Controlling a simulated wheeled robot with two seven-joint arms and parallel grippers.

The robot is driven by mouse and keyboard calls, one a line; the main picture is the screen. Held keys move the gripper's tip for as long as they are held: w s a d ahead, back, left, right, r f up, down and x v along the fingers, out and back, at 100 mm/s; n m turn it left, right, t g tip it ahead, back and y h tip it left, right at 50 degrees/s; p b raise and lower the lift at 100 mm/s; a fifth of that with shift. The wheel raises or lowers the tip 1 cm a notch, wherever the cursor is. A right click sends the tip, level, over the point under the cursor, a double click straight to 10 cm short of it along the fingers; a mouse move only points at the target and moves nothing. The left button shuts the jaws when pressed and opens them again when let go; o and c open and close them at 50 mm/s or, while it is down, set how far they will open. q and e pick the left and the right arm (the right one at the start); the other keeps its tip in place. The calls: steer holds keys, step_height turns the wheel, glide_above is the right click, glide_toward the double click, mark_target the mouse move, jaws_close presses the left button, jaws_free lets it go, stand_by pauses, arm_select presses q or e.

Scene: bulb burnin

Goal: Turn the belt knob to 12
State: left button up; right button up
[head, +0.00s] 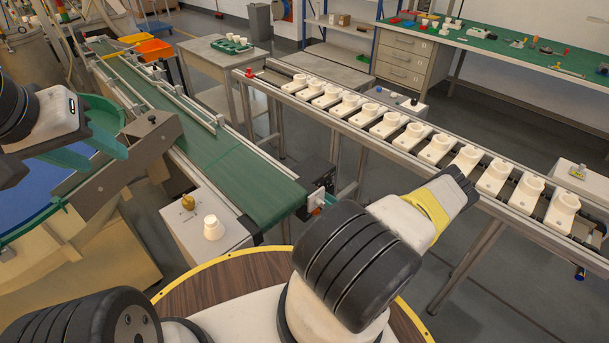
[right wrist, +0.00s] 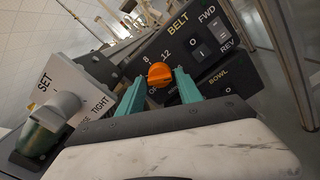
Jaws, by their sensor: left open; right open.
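The orange belt knob (right wrist: 160,75) sits on a black panel (right wrist: 212,60) marked BELT in the right wrist view. The numbers 8 and 12 show above it; its pointer is too small to read. My right gripper (right wrist: 160,80) is open, with its teal fingertips on either side of the knob's lower part. Whether they touch it I cannot tell. My left gripper (head: 106,150) is open and empty at the left of the head view, near the green conveyor belt (head: 215,155).
A sign marked SET and TIGHT (right wrist: 75,110) stands left of the belt panel, with a grey fitting in front. BOWL controls (right wrist: 218,80) lie below. In the head view, a rail line (head: 395,150) carries several white sockets, and a grey box (head: 203,225) stands beside the belt.

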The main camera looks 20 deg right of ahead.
steer(key=shift+w+a, duration=0.15)
steer(key=shift+w, duration=0.25)
jaws_close()
steer(key=n, duration=1.1)
steer(key=shift+n, duration=0.4)
stand_by(0.4)
